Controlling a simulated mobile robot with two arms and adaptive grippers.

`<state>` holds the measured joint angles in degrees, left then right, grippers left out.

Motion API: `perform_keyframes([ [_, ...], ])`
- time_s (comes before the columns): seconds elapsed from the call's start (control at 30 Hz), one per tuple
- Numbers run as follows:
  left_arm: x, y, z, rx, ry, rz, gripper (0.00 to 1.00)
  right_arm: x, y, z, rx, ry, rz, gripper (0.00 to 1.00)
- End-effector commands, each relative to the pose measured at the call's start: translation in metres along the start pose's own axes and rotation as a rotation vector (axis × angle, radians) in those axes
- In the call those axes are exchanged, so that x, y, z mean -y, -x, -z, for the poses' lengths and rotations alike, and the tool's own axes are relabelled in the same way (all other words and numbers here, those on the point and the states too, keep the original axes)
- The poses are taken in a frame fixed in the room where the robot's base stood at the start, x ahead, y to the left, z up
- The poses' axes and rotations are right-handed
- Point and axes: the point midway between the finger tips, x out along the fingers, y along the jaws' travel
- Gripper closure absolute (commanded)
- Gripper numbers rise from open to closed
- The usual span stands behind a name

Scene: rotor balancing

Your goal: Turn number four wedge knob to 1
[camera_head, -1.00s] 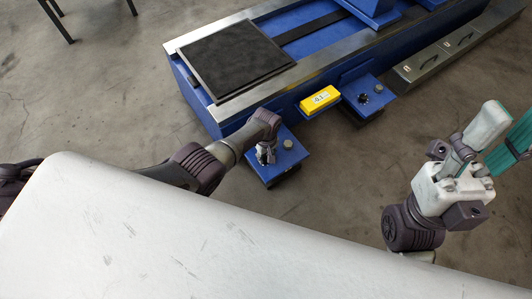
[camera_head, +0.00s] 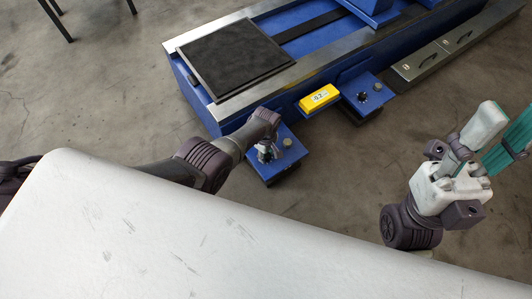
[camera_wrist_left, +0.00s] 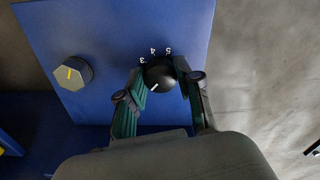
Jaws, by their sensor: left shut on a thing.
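My left gripper (camera_head: 266,155) is over the near blue box (camera_head: 270,176) beside the machine. In the left wrist view its teal fingers (camera_wrist_left: 162,92) are shut on the sides of a round black knob (camera_wrist_left: 160,72). A white pointer line on the knob points to the lower left. The digits 3, 4 and 5 show around the knob's far side; other marks are hidden by the fingers. No label shows whether this is number four. My right gripper (camera_head: 492,145) is raised at the right, away from everything; whether its fingers are open is unclear.
A second blue box (camera_head: 370,108) with knobs and a yellow readout box (camera_head: 319,98) stand farther along the blue machine (camera_head: 305,80). A grey drawer unit (camera_head: 450,48) lies beyond.

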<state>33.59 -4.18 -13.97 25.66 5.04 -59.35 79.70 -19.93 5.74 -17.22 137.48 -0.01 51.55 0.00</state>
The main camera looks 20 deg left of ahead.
Motion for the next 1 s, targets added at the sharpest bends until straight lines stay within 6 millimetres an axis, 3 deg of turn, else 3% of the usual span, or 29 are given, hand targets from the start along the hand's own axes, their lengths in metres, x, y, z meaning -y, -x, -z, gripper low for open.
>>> perform_keyframes([
  [0.13, 0.001, 0.0, 0.001, -0.002, -0.001, 0.002, 1.0, 0.0, -0.001, 0.0, -0.004, 0.0, 0.001, 0.6],
  [0.17, 0.001, 0.0, 0.001, -0.002, -0.001, 0.002, 0.64, 0.0, -0.001, 0.0, -0.004, 0.0, 0.001, 0.6],
  [0.3, 0.001, 0.0, 0.001, -0.001, -0.001, 0.002, 0.41, 0.0, -0.001, 0.0, -0.004, 0.0, 0.001, 0.6],
  [0.73, -0.001, 0.004, 0.001, -0.001, -0.002, -0.002, 0.4, -0.001, 0.001, 0.0, 0.003, 0.001, -0.002, 0.6],
  [1.0, 0.0, 0.028, 0.001, -0.002, -0.002, -0.003, 0.4, 0.0, 0.0, 0.0, 0.002, 0.001, -0.001, 0.6],
])
